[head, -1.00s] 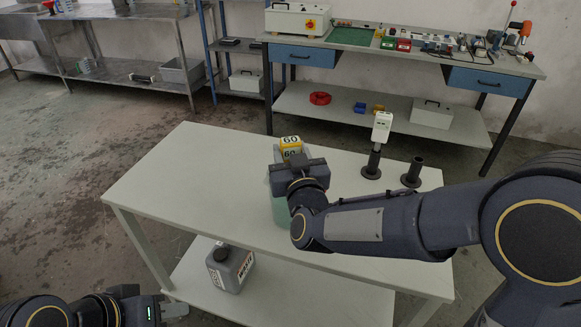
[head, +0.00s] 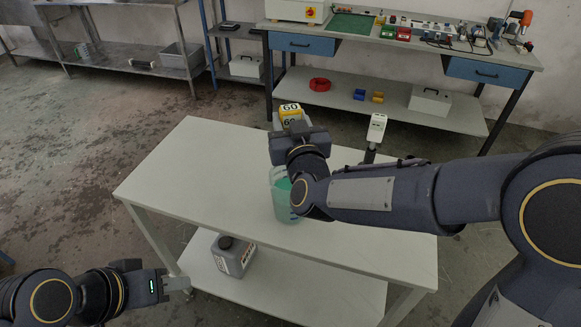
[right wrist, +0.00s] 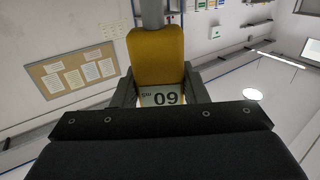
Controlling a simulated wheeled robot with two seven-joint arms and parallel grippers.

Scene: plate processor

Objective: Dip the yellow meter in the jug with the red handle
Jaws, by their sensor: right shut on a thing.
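The yellow meter (head: 290,110) is held in my right gripper (head: 293,124), high above the white table. In the right wrist view the meter (right wrist: 156,58) sits between the two fingers of my right gripper (right wrist: 158,88), its display reading 60 upside down. A translucent green jug (head: 282,202) stands on the table below my right wrist. The wrist hides part of the jug and no red handle shows. The meter is outside the jug. My left gripper (head: 178,284) is low at the left, apart from the table; its opening is unclear.
A white meter (head: 377,127) stands upright in a dark holder behind my right arm. The left half of the white table (head: 185,170) is clear. A grey canister (head: 232,256) stands on its lower shelf. A workbench (head: 440,52) with tools is at the back.

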